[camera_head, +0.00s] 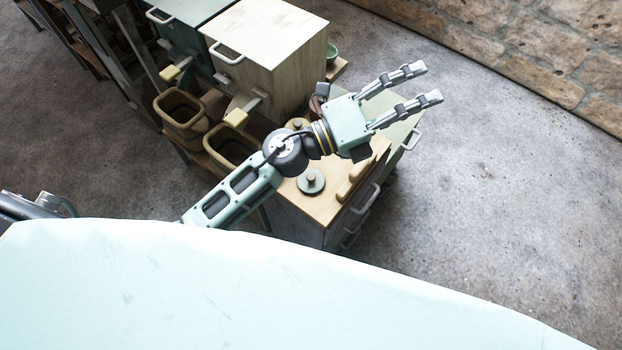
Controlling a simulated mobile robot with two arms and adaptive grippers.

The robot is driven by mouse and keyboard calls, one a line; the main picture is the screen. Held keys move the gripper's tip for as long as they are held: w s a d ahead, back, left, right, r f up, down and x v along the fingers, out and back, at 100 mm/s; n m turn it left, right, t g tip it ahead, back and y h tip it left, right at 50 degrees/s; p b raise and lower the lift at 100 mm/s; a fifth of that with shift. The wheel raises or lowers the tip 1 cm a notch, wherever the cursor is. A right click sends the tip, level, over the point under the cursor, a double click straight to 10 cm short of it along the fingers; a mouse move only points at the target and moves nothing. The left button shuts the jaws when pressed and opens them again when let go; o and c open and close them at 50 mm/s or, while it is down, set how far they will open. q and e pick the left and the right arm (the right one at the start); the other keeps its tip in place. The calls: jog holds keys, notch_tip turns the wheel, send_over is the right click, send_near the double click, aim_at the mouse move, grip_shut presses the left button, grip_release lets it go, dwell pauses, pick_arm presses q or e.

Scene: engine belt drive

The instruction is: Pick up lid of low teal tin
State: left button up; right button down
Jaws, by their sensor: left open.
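A low, round teal piece with a small knob on top (311,183) sits on the wooden top of a cabinet, beside my left arm. It looks like the lidded teal tin, but I cannot tell the lid from the tin at this size. My left gripper (428,83) is open and empty. Its two fingers are spread and point to the upper right, beyond the cabinet and well away from the teal piece. My right gripper is not in view.
The cabinet's wooden top (316,208) is partly hidden by my arm. A tan-knobbed round piece (299,123) is behind the arm. Two olive bins (181,110) and a pale handled box (268,50) stand to the left and behind. Grey floor (500,200) is clear at right.

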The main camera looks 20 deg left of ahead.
pick_arm(q)
jog(key=s+d+f+m+g+h, duration=0.1)
jog(key=s+d+f+m+g, duration=0.1)
jog(key=s+d+m+g, duration=0.25)
jog(key=m+g+y, duration=0.8)
jog(key=m+y, duration=0.5)
jog(key=y, duration=0.4)
send_over(310, 175)
jog(key=f, duration=2)
jog(key=shift+d+f, duration=0.2)
jog(key=shift+f, duration=0.2)
jog(key=shift+a+f, duration=0.1)
jog(key=shift+f, duration=0.2)
notch_tip(310, 175, down, 7)
jog(key=shift+p, duration=0.5)
jog(key=shift+c, duration=0.5)
